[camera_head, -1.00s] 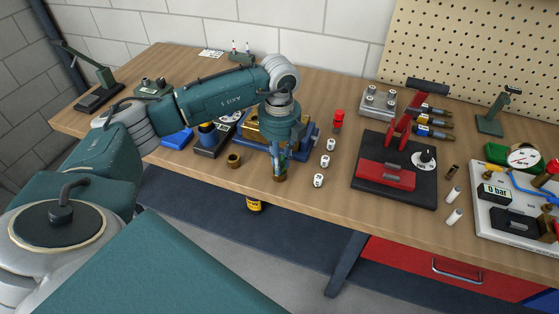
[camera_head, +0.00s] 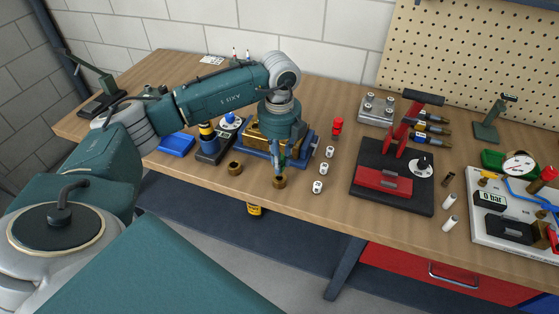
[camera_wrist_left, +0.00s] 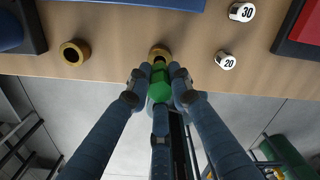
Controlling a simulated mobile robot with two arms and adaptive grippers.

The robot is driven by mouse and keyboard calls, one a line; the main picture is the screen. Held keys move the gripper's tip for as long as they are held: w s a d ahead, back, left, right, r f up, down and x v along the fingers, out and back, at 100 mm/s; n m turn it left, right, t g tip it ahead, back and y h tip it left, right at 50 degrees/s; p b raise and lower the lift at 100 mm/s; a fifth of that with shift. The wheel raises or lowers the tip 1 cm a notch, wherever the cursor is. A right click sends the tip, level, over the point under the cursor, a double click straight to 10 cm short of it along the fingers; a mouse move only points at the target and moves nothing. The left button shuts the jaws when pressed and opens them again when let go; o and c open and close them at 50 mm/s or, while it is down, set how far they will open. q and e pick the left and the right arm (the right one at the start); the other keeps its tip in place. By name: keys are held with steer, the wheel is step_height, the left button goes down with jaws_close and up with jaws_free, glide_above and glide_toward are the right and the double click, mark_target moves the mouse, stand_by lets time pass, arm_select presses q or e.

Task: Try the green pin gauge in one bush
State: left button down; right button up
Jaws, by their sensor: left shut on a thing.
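My left gripper (camera_head: 278,164) points down over the front of the bench, its fingertips just above a brass bush (camera_head: 280,183). In the left wrist view the gripper (camera_wrist_left: 160,88) is shut on the green pin gauge (camera_wrist_left: 160,92), whose green part shows between the fingers. The same bush (camera_wrist_left: 159,51) shows just beyond the green part, partly covered by it and the fingers. I cannot tell whether the pin's tip is inside the bush. A second brass bush (camera_head: 235,168) stands free to the left, also in the left wrist view (camera_wrist_left: 74,53). My right gripper is out of view.
Behind the gripper is a blue-based brass fixture (camera_head: 246,145). White numbered pieces (camera_head: 318,187) stand to the right, with a black press base with a red block (camera_head: 383,181) beyond. The bench's front edge (camera_head: 300,207) is close to the bushes.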

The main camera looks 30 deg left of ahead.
arm_select(q)
steer(key=shift+r+p, duration=0.75)
steer(key=shift+r, duration=0.45)
